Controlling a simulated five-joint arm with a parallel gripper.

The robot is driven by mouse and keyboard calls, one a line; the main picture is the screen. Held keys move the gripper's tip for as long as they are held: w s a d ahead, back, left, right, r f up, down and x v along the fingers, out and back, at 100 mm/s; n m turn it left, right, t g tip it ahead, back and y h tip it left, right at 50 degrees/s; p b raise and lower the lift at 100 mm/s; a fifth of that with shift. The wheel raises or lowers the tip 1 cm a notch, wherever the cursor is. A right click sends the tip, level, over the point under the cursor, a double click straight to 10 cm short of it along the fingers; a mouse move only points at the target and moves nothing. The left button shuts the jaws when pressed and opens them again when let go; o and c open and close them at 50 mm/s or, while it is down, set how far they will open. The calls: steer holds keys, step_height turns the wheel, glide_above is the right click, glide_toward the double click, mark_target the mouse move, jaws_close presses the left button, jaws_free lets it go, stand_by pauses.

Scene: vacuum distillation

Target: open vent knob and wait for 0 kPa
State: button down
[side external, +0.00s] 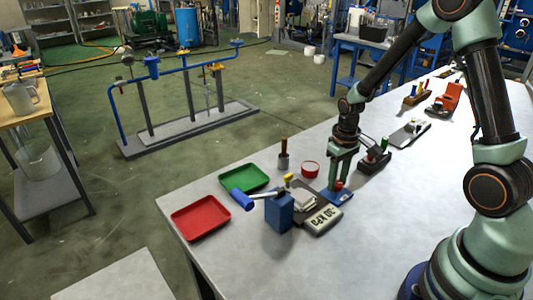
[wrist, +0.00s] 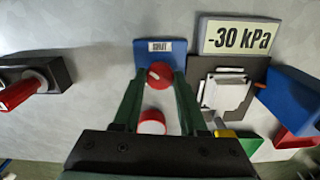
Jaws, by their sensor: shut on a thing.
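The vent knob (wrist: 159,75) is a round red knob with a pale mark. It sits on a blue base (wrist: 160,47) with a small white label. My gripper (wrist: 161,73) has its two green fingers on either side of the knob and is shut on it. In the side view my gripper (side external: 339,182) points straight down at the red knob (side external: 338,186) on its blue base (side external: 341,197). The pressure display (wrist: 239,38) beside it reads -30 kPa. It also shows in the side view (side external: 322,218).
A round red-rimmed piece (side external: 310,169) stands close behind my gripper. A dark block with a red handle (wrist: 15,95) is on the other side. A blue block (side external: 279,211), a green tray (side external: 243,178) and a red tray (side external: 201,217) are near the table's left end.

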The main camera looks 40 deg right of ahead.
mark_target(337, 183)
steer(key=n, duration=0.4)
steer(key=shift+n, duration=1.9)
steer(key=shift+c, duration=2.2)
jaws_free()
step_height(337, 183, up, 12)
steer(key=shift+r, duration=0.1)
